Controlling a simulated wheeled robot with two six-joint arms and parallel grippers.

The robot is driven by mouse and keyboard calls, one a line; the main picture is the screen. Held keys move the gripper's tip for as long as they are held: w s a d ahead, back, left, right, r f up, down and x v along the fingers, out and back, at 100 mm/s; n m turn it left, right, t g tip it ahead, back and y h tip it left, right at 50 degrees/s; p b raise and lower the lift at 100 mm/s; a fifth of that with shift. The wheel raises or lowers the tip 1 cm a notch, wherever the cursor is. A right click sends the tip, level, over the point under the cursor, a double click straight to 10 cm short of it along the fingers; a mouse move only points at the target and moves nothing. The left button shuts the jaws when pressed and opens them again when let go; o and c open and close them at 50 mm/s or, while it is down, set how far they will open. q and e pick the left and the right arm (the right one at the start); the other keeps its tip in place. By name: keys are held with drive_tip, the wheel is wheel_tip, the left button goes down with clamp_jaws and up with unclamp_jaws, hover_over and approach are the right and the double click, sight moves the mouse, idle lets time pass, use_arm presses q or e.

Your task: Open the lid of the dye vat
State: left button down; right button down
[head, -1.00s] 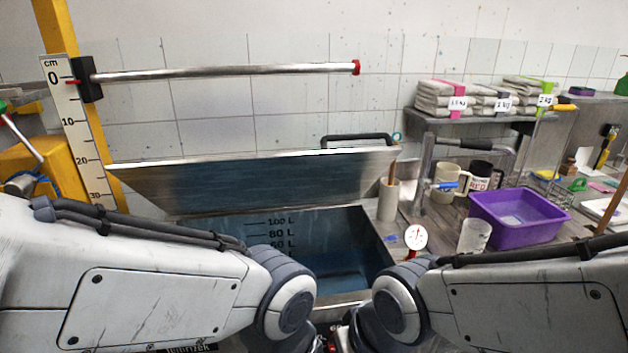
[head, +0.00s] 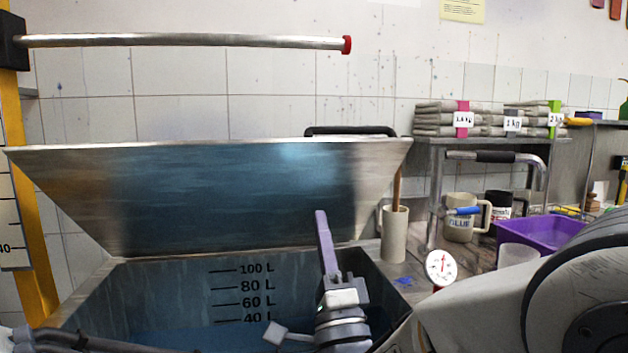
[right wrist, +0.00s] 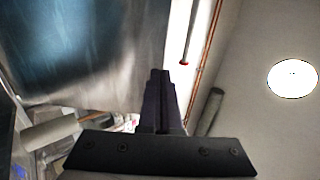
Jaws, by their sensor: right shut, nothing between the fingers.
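The dye vat (head: 85,290) stands in front of me with its lid (head: 230,195) raised and leaning back, its blue-stained underside facing me. A black handle (head: 350,131) shows at the lid's top edge. Litre marks and blue liquid show inside the vat. My right gripper (head: 321,214) points upward over the right part of the vat opening, in front of the lid. Its purple fingers are shut and empty; they also show together in the right wrist view (right wrist: 160,74), beside the lid's stained face (right wrist: 95,45).
A horizontal metal bar (head: 185,41) with a red end runs above the lid. At the right are a beige cylinder (head: 394,235) holding a stick, a dial gauge (head: 440,267), a mug (head: 460,215), a purple tub (head: 540,232) and folded cloths (head: 440,120) on a shelf.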

sight(308, 145)
drive_tip(key=p+x, duration=0.4)
drive_tip(key=x, duration=0.8)
drive_tip(key=shift+w+r, duration=0.1)
drive_tip(key=shift+r, duration=0.35)
drive_tip(key=shift+w+a+r+p, duration=0.1)
drive_tip(key=shift+w+r+p, duration=0.3)
drive_tip(key=shift+w, duration=0.1)
